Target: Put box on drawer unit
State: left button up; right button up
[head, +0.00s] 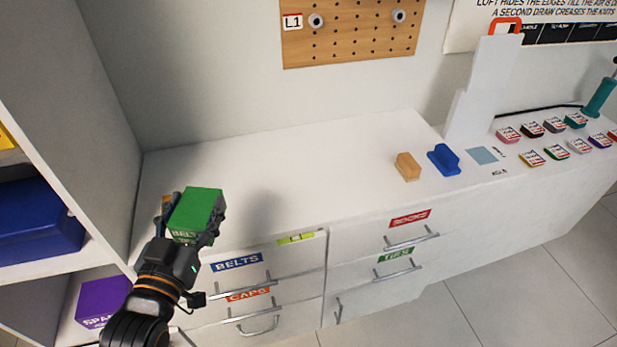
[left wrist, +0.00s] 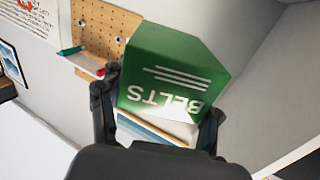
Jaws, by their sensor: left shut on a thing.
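A green box (head: 198,209) labelled BELTS is between the fingers of my left gripper (head: 190,225), which is shut on it. In the head view the box is over the left front part of the white drawer unit (head: 290,165); I cannot tell whether it touches the top. In the left wrist view the green box (left wrist: 172,72) is tilted, with its lettering upside down, between the two dark fingers (left wrist: 158,120). My right gripper is not in view.
A wooden block (head: 407,166) and a blue piece (head: 444,160) stand on the unit's right part. Several coloured tags (head: 555,150) lie further right. A shelf with a blue box (head: 35,222) and a purple box (head: 98,302) is at left. The unit's middle top is clear.

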pick_arm(q)
jog(key=w+f, duration=0.3)
jog(key=w, duration=0.1)
jog(key=w+d+f, duration=0.1)
jog(key=w+f, duration=0.2)
jog(key=w, duration=0.2)
jog(key=w+d+f, duration=0.1)
jog(key=w+f, duration=0.2)
jog(key=w, duration=0.1)
jog(key=shift+w+f+b, duration=0.1)
jog(key=shift+w+b, duration=0.1)
jog(key=shift+b, duration=0.1)
jog(key=shift+w+f, duration=0.15)
jog(key=shift+f, duration=0.1)
notch_tip(320, 180, down, 3)
jog(key=shift+w+f, duration=0.1)
jog(key=shift+w, duration=0.05)
jog(key=shift+f, duration=0.1)
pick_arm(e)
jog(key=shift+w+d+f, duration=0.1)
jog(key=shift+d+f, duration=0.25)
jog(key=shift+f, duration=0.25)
pick_arm(q)
jog(key=shift+f, duration=0.2)
jog(key=o, duration=1.2)
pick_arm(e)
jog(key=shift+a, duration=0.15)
